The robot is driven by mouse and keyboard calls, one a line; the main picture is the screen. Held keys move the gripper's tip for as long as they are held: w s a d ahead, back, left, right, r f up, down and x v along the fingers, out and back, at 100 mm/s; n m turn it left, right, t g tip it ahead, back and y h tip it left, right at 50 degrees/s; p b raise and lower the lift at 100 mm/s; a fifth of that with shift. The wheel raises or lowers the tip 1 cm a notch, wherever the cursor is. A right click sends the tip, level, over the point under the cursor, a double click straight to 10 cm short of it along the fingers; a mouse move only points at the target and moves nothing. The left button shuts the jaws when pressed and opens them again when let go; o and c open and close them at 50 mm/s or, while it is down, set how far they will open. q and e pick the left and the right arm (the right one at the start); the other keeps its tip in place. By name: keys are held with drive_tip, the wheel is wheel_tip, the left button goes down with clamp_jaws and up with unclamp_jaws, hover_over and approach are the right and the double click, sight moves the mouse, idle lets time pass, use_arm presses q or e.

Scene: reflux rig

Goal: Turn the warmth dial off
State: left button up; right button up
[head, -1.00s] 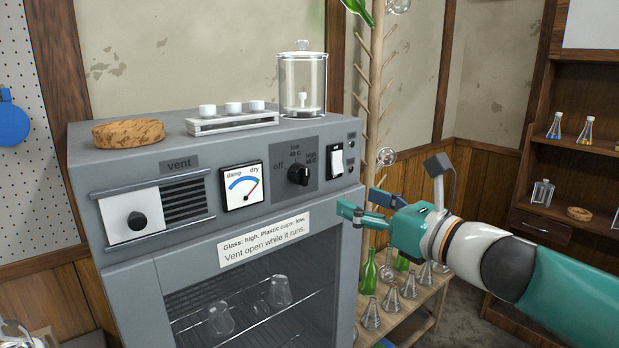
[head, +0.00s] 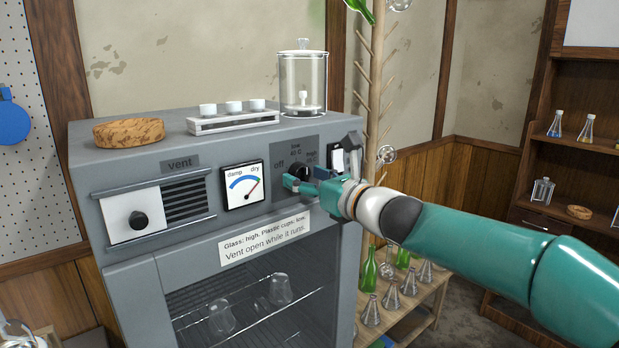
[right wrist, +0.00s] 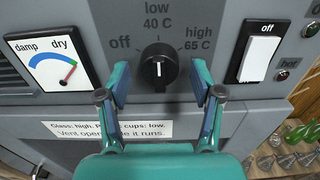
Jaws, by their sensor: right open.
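The warmth dial (right wrist: 158,66) is a round black knob on the grey cabinet's dark panel, marked off, low 40 C and high 65 C. Its white mark looks upright, in line with low. In the head view the dial (head: 299,170) is partly hidden by my right gripper (head: 304,182). In the right wrist view my right gripper (right wrist: 160,84) is open and empty, with one finger on each side of the dial's lower part. I cannot tell whether the fingers touch it. My left gripper is not in view.
Left of the dial is a damp/dry gauge (head: 242,186); right of it is a white rocker switch (right wrist: 257,59) marked off. A cork ring (head: 128,132), a rack of white cups (head: 232,120) and a glass jar (head: 302,85) stand on the cabinet. A vent slide (head: 130,215) is far left.

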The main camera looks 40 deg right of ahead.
drive_tip(key=shift+c, duration=0.2)
drive_tip(key=c, duration=1.1)
drive_tip(key=shift+d, duration=0.1)
